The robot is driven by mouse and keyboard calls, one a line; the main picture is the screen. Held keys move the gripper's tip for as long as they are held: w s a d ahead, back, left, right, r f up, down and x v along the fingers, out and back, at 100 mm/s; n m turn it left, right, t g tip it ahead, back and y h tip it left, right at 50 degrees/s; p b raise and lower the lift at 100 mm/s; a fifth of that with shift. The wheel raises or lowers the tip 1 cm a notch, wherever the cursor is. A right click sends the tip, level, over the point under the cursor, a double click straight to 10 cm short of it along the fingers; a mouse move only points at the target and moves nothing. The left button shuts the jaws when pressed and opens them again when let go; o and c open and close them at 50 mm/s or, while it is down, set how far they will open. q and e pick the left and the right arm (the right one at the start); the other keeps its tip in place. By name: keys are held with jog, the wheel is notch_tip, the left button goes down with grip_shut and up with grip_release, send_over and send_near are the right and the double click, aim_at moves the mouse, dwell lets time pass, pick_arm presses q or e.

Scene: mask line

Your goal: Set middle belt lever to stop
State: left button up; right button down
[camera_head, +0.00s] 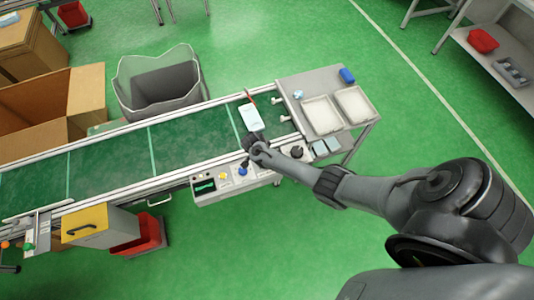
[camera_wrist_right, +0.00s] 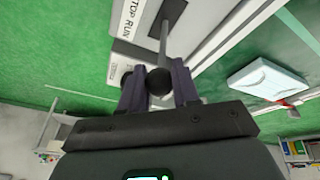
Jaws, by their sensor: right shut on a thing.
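In the right wrist view, the lever has a grey rod and a dark ball knob (camera_wrist_right: 159,82). My right gripper (camera_wrist_right: 160,76) is shut on the knob, one finger on each side. The rod runs from the knob up to a dark pivot on a pale plate (camera_wrist_right: 122,48). The plate carries a partly cropped label (camera_wrist_right: 128,18) reading "TOP RUN". I cannot tell which setting the lever is at. In the head view my right gripper (camera_head: 257,149) is over the control panel (camera_head: 236,180) along the belt's near edge and hides the lever. My left gripper is not in view.
The green belt (camera_head: 110,158) runs left behind the panel. A pale packet (camera_head: 251,117) lies near its right end. Blue (camera_head: 243,170) and black (camera_head: 297,152) knobs flank the gripper. A side table with white trays (camera_head: 321,115) stands right, and a grey bin (camera_head: 160,88) behind.

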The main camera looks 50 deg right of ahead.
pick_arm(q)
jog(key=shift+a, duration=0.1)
pick_arm(e)
jog(key=shift+w+a, duration=0.2)
jog(key=shift+a, duration=0.05)
jog(key=c, duration=1.3)
grip_release()
jog(key=o, duration=0.4)
jog(key=shift+w+a, duration=0.1)
jog(key=shift+a, duration=0.05)
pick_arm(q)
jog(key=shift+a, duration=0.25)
pick_arm(e)
jog(key=shift+o, duration=0.2)
pick_arm(q)
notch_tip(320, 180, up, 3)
jog(key=p, duration=0.3)
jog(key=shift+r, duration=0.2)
pick_arm(e)
jog(key=s+v, duration=0.1)
jog(key=v, duration=0.9)
jog(key=shift+w+r, duration=0.4)
